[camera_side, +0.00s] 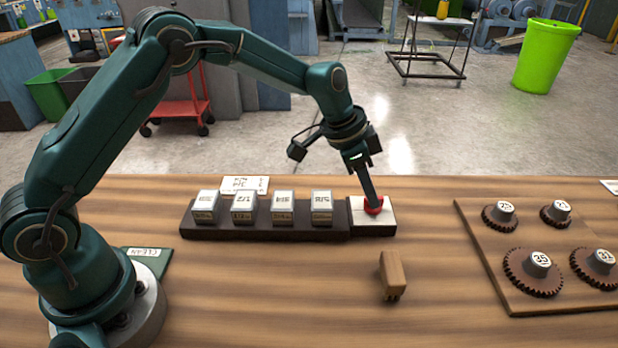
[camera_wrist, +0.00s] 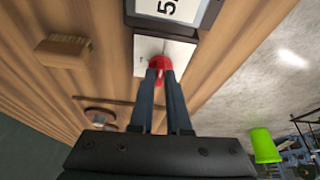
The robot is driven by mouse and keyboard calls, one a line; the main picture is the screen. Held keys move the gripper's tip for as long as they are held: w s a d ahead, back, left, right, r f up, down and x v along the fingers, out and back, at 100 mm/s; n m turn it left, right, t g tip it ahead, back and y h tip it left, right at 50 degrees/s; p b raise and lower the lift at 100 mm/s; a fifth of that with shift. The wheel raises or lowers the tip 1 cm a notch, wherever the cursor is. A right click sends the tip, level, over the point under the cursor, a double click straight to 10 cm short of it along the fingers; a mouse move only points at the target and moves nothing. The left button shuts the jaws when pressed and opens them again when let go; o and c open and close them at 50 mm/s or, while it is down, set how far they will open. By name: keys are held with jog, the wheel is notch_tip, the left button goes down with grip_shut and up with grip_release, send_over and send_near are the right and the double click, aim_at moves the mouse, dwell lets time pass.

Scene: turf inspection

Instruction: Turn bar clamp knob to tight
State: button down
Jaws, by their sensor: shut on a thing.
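The red knob (camera_side: 373,206) sits on a white plate (camera_side: 358,217) at the right end of a dark bar (camera_side: 270,232). My gripper (camera_side: 371,205) points down onto the knob and is shut on it. In the wrist view, the red knob (camera_wrist: 159,68) shows between and just beyond the fingertips of my gripper (camera_wrist: 160,75). The fingers hide part of the knob and of the white plate (camera_wrist: 178,50). Small marks on the plate are too small to read.
Several white-topped blocks (camera_side: 264,207) stand in a row on the bar, left of the knob. A board (camera_side: 490,270) with several gears is at the right. A card (camera_side: 244,185) lies behind the bar. The front middle of the table is mostly clear.

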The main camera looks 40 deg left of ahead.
jog(key=shift+m, duration=0.5)
jog(key=c, duration=0.9)
grip_release()
jog(key=shift+r, duration=0.1)
jog(key=shift+v, duration=2.5)
jog(key=shift+a, duration=0.1)
